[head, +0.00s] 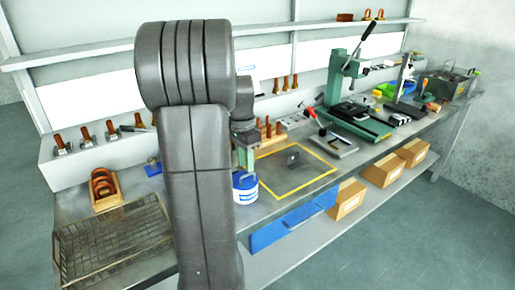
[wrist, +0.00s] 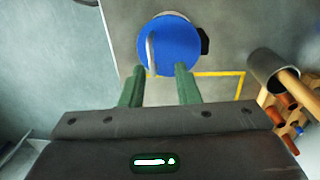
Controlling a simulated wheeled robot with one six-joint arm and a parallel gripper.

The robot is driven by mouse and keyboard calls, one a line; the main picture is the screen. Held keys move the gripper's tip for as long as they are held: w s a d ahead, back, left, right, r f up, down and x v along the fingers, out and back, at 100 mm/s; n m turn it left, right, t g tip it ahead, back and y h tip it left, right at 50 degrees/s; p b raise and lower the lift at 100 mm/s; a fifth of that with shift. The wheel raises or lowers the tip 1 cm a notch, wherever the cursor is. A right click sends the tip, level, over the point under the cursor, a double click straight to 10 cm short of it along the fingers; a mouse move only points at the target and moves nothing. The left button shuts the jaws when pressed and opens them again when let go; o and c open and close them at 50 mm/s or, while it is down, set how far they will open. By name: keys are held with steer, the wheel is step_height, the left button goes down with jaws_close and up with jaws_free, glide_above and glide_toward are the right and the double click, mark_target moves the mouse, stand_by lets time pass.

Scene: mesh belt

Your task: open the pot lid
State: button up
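The pot (head: 246,192) is a small blue and white round vessel at the front of the bench, in the middle of the head view; my arm hides its left side. In the wrist view its round blue lid (wrist: 178,45) shows from above, with a pale bar handle (wrist: 151,55) standing across its left part. The lid appears seated on the pot. My gripper (wrist: 158,70) has its two green fingers spread apart, with nothing seen held between them. The handle's near end lies between the fingertips in the picture; I cannot tell the height gap. In the head view my gripper (head: 245,158) is above the pot.
A wire basket (head: 112,243) sits at left. A hammer (wrist: 275,75) and wooden-handled tools show at right in the wrist view. A green press (head: 345,85) stands farther right.

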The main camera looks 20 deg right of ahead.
mark_target(249, 174)
steer(key=shift+s+d+f+t+y+b, duration=0.25)
steer(key=shift+s+f+t+b, duration=0.35)
steer(key=shift+b, duration=1.15)
steer(key=shift+s+d+f+t+y+b, duration=0.25)
steer(key=shift+f+t+b, duration=0.45)
steer(key=shift+b, duration=1.05)
step_height(249, 174, up, 14)
steer(key=s+p, duration=0.2)
steer(key=shift+s+d+r, duration=0.2)
steer(key=shift+s+d, duration=0.15)
steer(key=shift+f, duration=0.15)
steer(key=f, duration=0.4)
steer(key=w+f+b, duration=0.1)
steer(key=f, duration=0.3)
steer(key=w+a+f, duration=0.1)
steer(key=f, duration=0.4)
steer(key=shift+w+b, duration=0.2)
steer(key=shift+b, duration=0.1)
steer(key=r+p, duration=0.1)
steer(key=p, duration=0.2)
steer(key=shift+w+a+g, duration=0.15)
steer(key=shift+w+g, duration=0.15)
steer(key=shift+w, duration=0.1)
steer(key=shift+w+f+p, duration=0.1)
steer(key=shift+w+p, duration=0.05)
steer(key=shift+p, duration=0.4)
steer(key=shift+f+b, duration=0.2)
steer(key=shift+b, duration=0.15)
